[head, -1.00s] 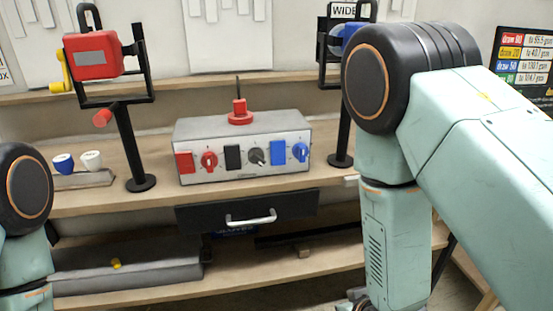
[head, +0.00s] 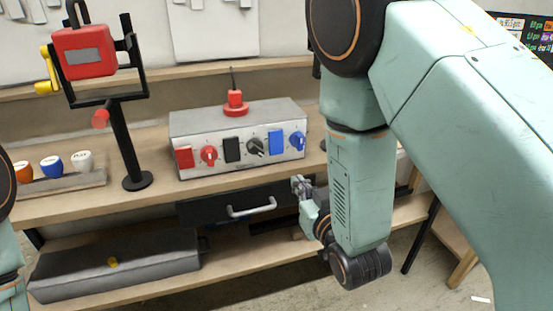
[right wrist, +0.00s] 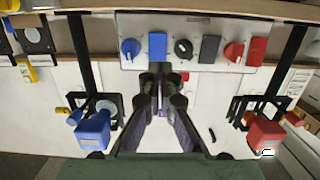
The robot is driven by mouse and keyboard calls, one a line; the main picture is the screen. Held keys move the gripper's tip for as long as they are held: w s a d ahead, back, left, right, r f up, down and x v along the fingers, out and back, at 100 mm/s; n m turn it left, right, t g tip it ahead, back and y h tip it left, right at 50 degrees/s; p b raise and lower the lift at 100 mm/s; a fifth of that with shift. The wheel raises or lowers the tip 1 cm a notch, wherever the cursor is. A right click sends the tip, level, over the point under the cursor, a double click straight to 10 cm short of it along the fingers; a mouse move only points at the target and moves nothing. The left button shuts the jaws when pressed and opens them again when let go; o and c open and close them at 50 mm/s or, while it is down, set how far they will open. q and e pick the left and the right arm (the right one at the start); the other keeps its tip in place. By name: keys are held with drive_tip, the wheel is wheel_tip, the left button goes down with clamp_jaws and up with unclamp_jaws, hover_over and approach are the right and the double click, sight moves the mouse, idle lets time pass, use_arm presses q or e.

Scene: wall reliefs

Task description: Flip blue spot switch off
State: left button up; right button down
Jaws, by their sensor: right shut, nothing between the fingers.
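The grey control box (head: 240,115) stands on the wooden shelf. Its front has a blue rocker switch (head: 276,141) and a blue knob (head: 298,141) at the right end. In the right wrist view, which looks upside down, the blue rocker (right wrist: 158,46) and blue knob (right wrist: 131,47) are at the top. My right gripper (head: 299,183) is in front of the box and below the blue controls, apart from them. In the wrist view its fingertips (right wrist: 158,72) are shut and empty, lined up with the blue rocker. My left gripper is out of view. I cannot tell the rocker's position.
A red lamp (head: 85,52) on a black stand is left of the box. A blue lamp (right wrist: 93,132) shows in the wrist view. Below the box is a black drawer with a silver handle (head: 252,208). Red and black switches and knobs sit beside the blue ones.

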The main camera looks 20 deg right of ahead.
drive_tip(key=d, duration=0.1)
approach(277, 155)
drive_tip(key=w, duration=0.5)
drive_tip(key=shift+w+a+f+b, duration=0.2)
drive_tip(key=shift+f+b, duration=0.15)
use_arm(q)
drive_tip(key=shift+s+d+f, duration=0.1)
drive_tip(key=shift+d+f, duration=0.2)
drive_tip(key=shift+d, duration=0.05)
use_arm(e)
drive_tip(key=shift+w+d+f, duration=0.15)
drive_tip(key=shift+w, duration=0.55)
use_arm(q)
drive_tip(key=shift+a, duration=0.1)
